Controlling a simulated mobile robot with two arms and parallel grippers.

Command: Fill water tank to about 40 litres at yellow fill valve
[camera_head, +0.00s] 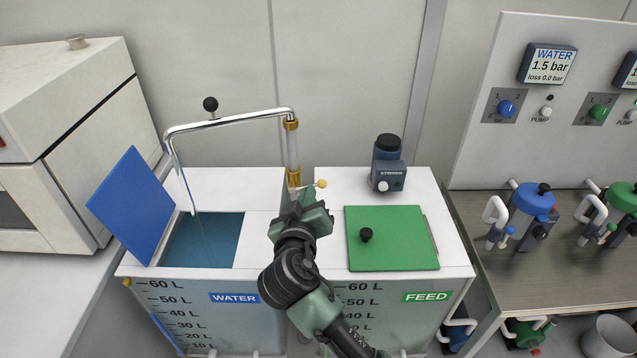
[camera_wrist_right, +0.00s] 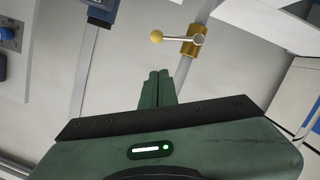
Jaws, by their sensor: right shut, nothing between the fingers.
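The water tank (camera_head: 234,297) stands at centre left with its blue lid (camera_head: 132,205) open and bluish water (camera_head: 200,248) visible inside. A blue column (camera_head: 166,332) at its left edge tops out near the 40 L mark; the exact level is hard to read. A thin streak runs from the chrome spout (camera_head: 225,119) down into the tank. The yellow fill valve's lever has a yellow ball (camera_head: 320,184), also seen in the wrist view (camera_wrist_right: 156,37). My right gripper (camera_head: 301,195) is shut and empty just below the valve, apart from the lever in the wrist view (camera_wrist_right: 156,76). My left gripper is out of view.
The feed tank (camera_head: 457,270) with its closed green lid (camera_head: 395,238) stands to the right, with a stirrer unit (camera_head: 386,166) behind. A panel (camera_head: 470,130) and a metal bench (camera_head: 497,268) with blue and green pumps are farther right. A white machine (camera_head: 60,120) stands left.

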